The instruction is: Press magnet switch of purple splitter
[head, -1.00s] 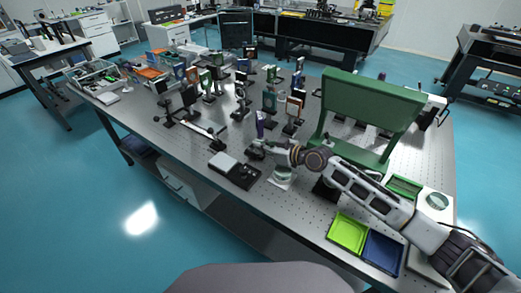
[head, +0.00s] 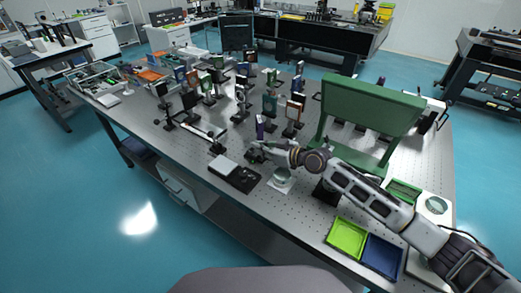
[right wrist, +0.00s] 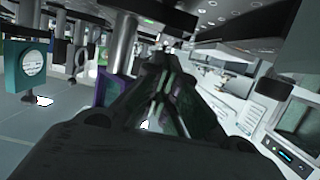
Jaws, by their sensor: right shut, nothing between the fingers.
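The purple splitter (head: 260,127) stands upright on a dark base on the optical table, just beyond my right gripper in the head view. In the right wrist view its purple edge (right wrist: 101,88) shows left of the fingers, next to a metal post. My right gripper (head: 258,148) is low beside the splitter's base, with its fingers shut and nothing held. In the right wrist view the fingers (right wrist: 164,75) run together toward the foot of a post. The magnet switch is hidden or too small to tell, and so is any contact with it. My left gripper is not in view.
A black-and-white device (head: 235,173) lies left of the gripper. A green stand (head: 370,108) rises to the right, behind my right arm. Several mounted optics stand farther back. A lime tray (head: 347,236) and a blue tray (head: 382,254) lie at the front right.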

